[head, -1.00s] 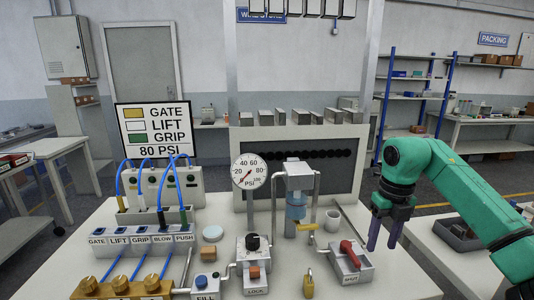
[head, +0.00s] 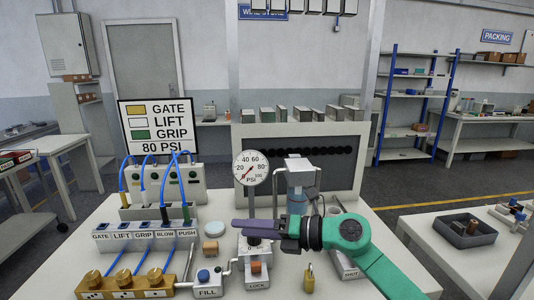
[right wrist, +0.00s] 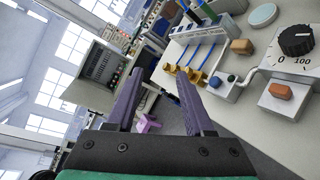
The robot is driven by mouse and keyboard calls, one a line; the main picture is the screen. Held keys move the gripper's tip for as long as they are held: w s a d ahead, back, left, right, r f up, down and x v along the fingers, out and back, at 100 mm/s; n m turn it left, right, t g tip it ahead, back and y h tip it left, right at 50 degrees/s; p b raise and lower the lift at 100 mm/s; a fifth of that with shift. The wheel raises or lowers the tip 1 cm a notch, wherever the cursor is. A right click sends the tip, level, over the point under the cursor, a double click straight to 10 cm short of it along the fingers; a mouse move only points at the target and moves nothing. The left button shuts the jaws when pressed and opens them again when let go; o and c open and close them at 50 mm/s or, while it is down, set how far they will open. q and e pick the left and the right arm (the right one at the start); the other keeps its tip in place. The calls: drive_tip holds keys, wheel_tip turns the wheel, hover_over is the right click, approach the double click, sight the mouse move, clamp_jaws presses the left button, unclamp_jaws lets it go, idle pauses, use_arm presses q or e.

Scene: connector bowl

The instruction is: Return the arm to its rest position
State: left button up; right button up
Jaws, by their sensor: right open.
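My right arm is green with a dark gripper (head: 238,227) that has purple fingers. In the head view it reaches in from the lower right and points left over the table, in front of the black regulator knob and the clear cylinder (head: 298,200). In the right wrist view the gripper's two fingers (right wrist: 157,88) stand apart with nothing between them. My left gripper does not show.
A sign (head: 158,127) reads 80 PSI. A grey tray (head: 466,236) sits on the right table.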

drive_tip(key=w+d+r+m+t, duration=0.2)
drive_tip(key=d+r+m+t, duration=0.4)
drive_tip(key=m+t, duration=0.65)
drive_tip(key=w+d+f+m+t+h, duration=0.2)
drive_tip(key=d+f+m+h, duration=0.2)
drive_tip(key=d+m+h, duration=0.5)
drive_tip(key=s+d+f+m+g+h, duration=0.35)
drive_tip(key=d+f+m, duration=0.2)
drive_tip(key=f, duration=0.35)
drive_tip(key=s+d+f+m+g+h, duration=0.35)
drive_tip(key=d+f+m, duration=0.2)
drive_tip(key=f, duration=0.25)
drive_tip(key=s+f+m+g+y, duration=0.15)
drive_tip(key=s+f+g, duration=0.25)
drive_tip(key=s+f, duration=0.4)
drive_tip(key=s+f+m+g, duration=0.3)
drive_tip(key=s+f+g, duration=0.25)
drive_tip(key=s, duration=0.55)
drive_tip(key=s+f+g, duration=0.1)
drive_tip(key=s+f, duration=0.2)
drive_tip(key=f, duration=2.1)
drive_tip(key=s+d+f, duration=0.2)
drive_tip(key=s+f, duration=0.5)
drive_tip(key=s, duration=0.1)
drive_tip(key=s+d+f+g, duration=0.1)
drive_tip(key=s+f, duration=0.5)
drive_tip(key=s, duration=0.2)
drive_tip(key=shift+s+d+f+n, duration=0.3)
drive_tip(key=shift+d+f+n, duration=0.1)
